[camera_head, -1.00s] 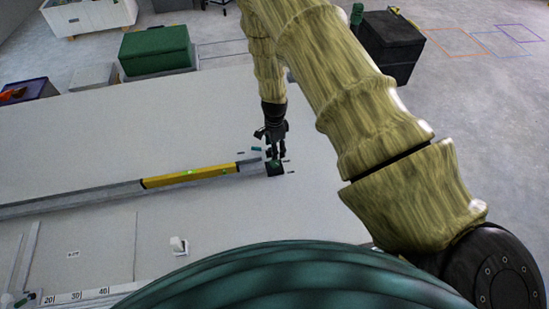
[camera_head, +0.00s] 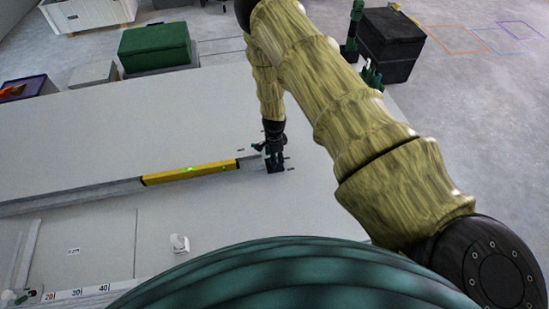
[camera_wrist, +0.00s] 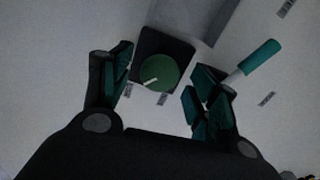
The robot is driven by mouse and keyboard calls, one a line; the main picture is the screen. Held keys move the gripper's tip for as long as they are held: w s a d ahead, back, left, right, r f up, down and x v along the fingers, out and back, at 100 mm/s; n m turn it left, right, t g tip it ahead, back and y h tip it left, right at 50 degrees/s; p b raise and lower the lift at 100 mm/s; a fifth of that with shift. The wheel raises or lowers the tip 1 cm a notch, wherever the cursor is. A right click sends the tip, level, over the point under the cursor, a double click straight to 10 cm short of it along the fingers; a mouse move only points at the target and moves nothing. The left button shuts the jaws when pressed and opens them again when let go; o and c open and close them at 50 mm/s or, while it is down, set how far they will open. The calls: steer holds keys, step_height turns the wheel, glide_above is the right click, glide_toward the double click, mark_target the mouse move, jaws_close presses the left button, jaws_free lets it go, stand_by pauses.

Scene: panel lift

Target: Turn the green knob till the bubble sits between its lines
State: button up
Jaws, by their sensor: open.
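The green knob (camera_wrist: 158,74) with a white pointer mark sits on a dark square base (camera_wrist: 176,47) in the wrist view. My gripper (camera_wrist: 163,92) is open, with one finger on each side of the knob and visible gaps to it. In the head view my gripper (camera_head: 274,160) points down over the knob's base, which it mostly hides. The yellow spirit level (camera_head: 190,173) lies along the grey rail to the left, with a bright green vial near its middle. The bubble and its lines are too small to make out.
A grey rail (camera_head: 70,203) runs left across the pale panel. A teal-handled piece (camera_wrist: 258,57) lies close by my right finger. A white fixture (camera_head: 179,243) stands in front. Green and black boxes (camera_head: 155,48) stand beyond the panel.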

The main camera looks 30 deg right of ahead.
steer(key=shift+f, duration=0.15)
steer(key=c, duration=1)
steer(key=shift+n, duration=0.4)
steer(key=n, duration=0.3)
steer(key=shift+n+b, duration=0.3)
steer(key=shift+n, duration=1.7)
steer(key=shift+d, duration=0.1)
